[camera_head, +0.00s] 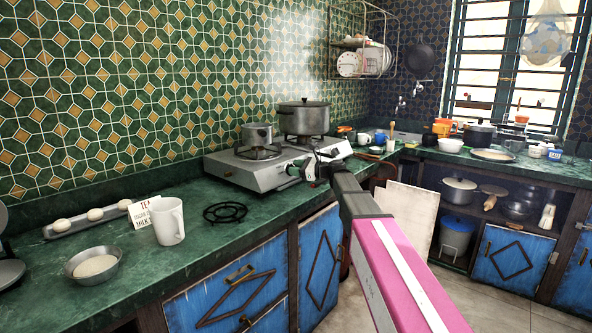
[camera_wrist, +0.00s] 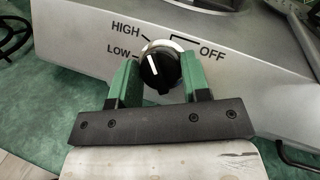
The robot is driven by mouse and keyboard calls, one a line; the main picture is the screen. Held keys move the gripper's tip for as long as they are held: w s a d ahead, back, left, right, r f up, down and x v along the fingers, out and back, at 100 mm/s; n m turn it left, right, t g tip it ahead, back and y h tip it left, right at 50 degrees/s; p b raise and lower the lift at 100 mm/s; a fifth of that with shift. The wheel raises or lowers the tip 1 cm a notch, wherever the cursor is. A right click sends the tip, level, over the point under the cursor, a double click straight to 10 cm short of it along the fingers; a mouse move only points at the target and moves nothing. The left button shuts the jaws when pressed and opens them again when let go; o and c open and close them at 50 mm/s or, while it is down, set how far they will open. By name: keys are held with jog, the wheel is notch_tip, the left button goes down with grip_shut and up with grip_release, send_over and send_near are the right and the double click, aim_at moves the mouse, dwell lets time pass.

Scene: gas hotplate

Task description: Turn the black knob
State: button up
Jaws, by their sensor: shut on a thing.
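The black knob (camera_wrist: 160,67) sits on the sloping front panel of the gas hotplate (camera_wrist: 235,72). Its white mark points up and slightly left, toward the HIGH label rather than LOW or OFF. My gripper (camera_wrist: 160,76) has its two green fingers on either side of the knob and is shut on it. In the head view my gripper (camera_head: 302,171) is at the front of the hotplate (camera_head: 240,172), with the knob hidden there. A small pot and a large steaming pot (camera_head: 304,118) stand on the hotplate.
A white mug (camera_head: 167,221), a metal bowl (camera_head: 92,265) and a black burner grate (camera_head: 225,212) are on the green counter left of the hotplate. A white board (camera_head: 408,217) leans against the cabinets at right. Floor is clear at lower right.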

jog(key=n+g, duration=0.1)
jog(key=n, duration=0.2)
jog(key=n+g, duration=0.2)
jog(key=n, duration=0.1)
jog(key=shift+w+r+n+h, duration=0.1)
jog(key=shift+n+h, duration=0.3)
jog(key=n+g+h, duration=0.1)
jog(key=n, duration=0.1)
jog(key=n+g+h, duration=0.1)
jog(key=n, duration=0.2)
jog(key=shift+n+g, duration=0.3)
jog(key=shift+g, duration=0.1)
jog(key=o, duration=0.9)
jog(key=shift+d+r, duration=0.2)
jog(key=shift+d, duration=0.1)
jog(key=v, duration=1)
